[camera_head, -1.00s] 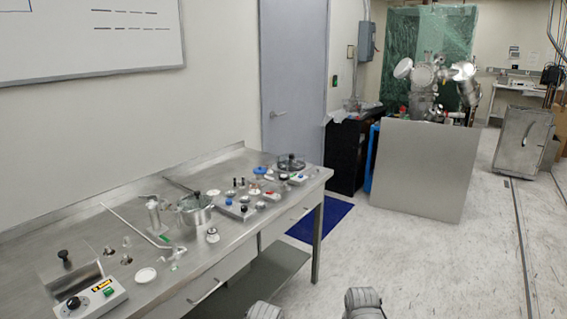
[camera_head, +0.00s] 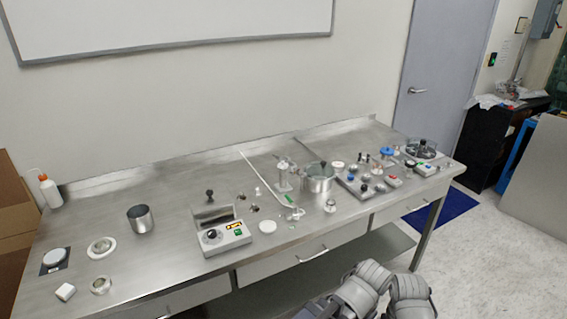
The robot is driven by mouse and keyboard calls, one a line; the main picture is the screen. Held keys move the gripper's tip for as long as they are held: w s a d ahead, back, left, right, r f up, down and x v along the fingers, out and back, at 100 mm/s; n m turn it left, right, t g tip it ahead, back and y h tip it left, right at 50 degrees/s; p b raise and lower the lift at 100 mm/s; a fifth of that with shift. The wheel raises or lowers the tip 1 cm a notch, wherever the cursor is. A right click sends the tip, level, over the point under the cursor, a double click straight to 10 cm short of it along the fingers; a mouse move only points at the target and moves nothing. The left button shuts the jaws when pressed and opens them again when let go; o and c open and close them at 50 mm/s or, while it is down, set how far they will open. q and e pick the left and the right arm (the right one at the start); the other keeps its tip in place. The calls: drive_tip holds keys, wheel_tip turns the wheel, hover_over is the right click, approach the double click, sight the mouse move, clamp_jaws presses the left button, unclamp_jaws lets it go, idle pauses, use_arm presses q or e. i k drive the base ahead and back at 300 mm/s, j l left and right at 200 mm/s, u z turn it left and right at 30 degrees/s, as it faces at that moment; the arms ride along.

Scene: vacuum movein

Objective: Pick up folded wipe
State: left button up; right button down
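A small white block (camera_head: 65,292), which looks like the folded wipe, lies on the front left of the steel bench (camera_head: 140,275). A metal ring part (camera_head: 101,285) sits just right of it, and a dark square pad with a white disc (camera_head: 56,259) lies behind it. My two arms show only as grey links at the bottom, right of centre, well away from the white block. Neither gripper's fingers are in view.
The bench holds a white-cased control box (camera_head: 226,238), a metal cup (camera_head: 140,218), a steel pot (camera_head: 318,177), a squeeze bottle (camera_head: 50,190) and several small parts at right. A cardboard box (camera_head: 14,220) stands at the left. Floor is clear at the right.

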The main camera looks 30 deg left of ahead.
sight(66, 289)
drive_tip(key=u, duration=2.65)
drive_tip(key=i+z, duration=0.1)
